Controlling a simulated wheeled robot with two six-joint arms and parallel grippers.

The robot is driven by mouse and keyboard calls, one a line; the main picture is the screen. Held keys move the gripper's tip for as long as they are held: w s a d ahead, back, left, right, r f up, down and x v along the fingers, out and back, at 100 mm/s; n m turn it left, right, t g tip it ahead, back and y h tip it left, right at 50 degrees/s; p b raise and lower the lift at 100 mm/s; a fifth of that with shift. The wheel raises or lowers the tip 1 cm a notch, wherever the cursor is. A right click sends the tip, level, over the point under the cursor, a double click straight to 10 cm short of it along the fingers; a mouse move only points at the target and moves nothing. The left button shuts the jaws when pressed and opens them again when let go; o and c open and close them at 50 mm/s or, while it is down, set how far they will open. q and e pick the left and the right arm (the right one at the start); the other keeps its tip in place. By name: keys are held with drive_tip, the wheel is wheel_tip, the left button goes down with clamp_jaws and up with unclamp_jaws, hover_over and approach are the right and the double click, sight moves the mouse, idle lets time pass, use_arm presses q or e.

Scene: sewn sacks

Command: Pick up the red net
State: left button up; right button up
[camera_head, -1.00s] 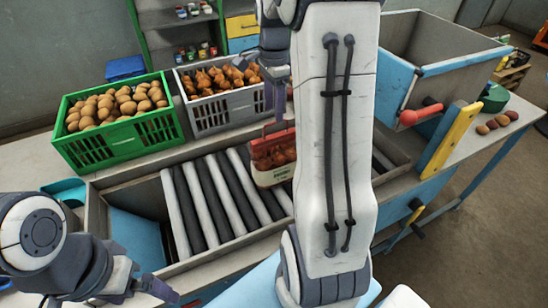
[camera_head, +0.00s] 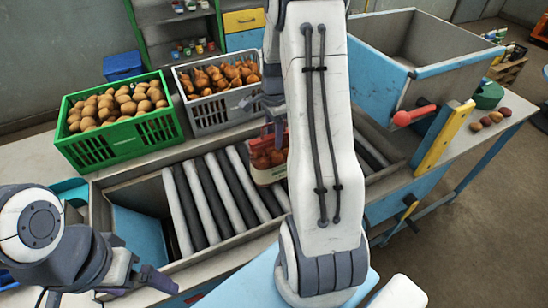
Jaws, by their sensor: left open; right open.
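The red net (camera_head: 266,164), a small bag of brown-orange bulbs with a pale band low on its front, stands upright on the roller conveyor (camera_head: 218,195). My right arm partly hides its right side. My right gripper (camera_head: 270,125) is open at the top of the net, its fingers pointing down. I cannot tell whether they touch the net. My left gripper (camera_head: 152,282) is open and empty at the lower left, in front of the conveyor.
A green crate (camera_head: 118,143) of potatoes and a grey crate (camera_head: 212,117) of onions stand behind the conveyor. At the right are a large grey and blue hopper (camera_head: 448,62), a red-knobbed lever (camera_head: 402,118) and several loose potatoes (camera_head: 492,119). The rollers left of the net are clear.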

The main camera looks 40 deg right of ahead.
clamp_jaws()
drive_tip(key=shift+r, duration=0.1)
idle(1.2)
